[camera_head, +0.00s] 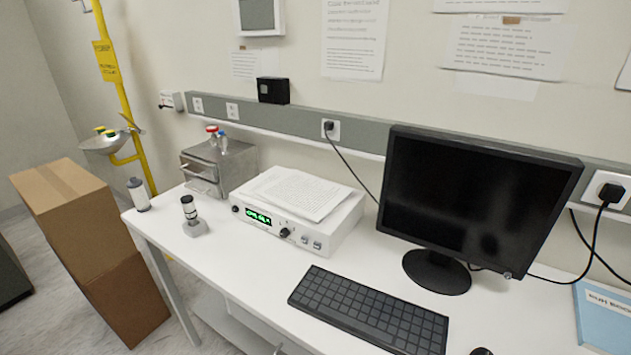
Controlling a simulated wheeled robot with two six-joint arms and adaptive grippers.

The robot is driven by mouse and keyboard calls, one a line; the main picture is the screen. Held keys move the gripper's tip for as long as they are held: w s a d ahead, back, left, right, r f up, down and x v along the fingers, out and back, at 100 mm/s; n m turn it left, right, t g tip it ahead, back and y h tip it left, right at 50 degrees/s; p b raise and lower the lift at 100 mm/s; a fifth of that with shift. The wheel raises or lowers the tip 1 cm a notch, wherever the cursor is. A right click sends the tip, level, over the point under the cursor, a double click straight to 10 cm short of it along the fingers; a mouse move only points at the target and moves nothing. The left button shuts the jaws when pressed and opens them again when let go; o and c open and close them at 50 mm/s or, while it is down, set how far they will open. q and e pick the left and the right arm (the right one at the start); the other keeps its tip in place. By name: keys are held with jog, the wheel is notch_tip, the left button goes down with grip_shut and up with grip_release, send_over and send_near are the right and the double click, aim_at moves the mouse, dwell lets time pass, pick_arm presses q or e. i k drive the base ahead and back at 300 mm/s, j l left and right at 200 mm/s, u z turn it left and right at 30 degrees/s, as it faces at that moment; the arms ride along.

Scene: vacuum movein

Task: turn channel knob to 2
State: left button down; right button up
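A white box-shaped device (340,225) stands on the white table with papers on its top. Its front panel has a lit green display (258,216); the characters are too small to read surely. A black round knob (284,232) sits just right of the display. A smaller dark knob or socket (236,209) is at the panel's left end. Two small square switches (311,242) are to the right of the black knob. No label shows which knob is the channel knob, and its setting cannot be read. Neither of my grippers is in view.
A monitor (472,200) and black keyboard (370,311) are on the white table (250,290), right of the device. A metal box (219,165) stands behind left. Small dark-topped items (191,215) are at the left. Cardboard boxes (75,215) stand beside the table. Table in front of the device is clear.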

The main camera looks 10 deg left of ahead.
aim_at(284, 233)
jog(key=j+u, duration=0.3)
jog(key=j, duration=2.45)
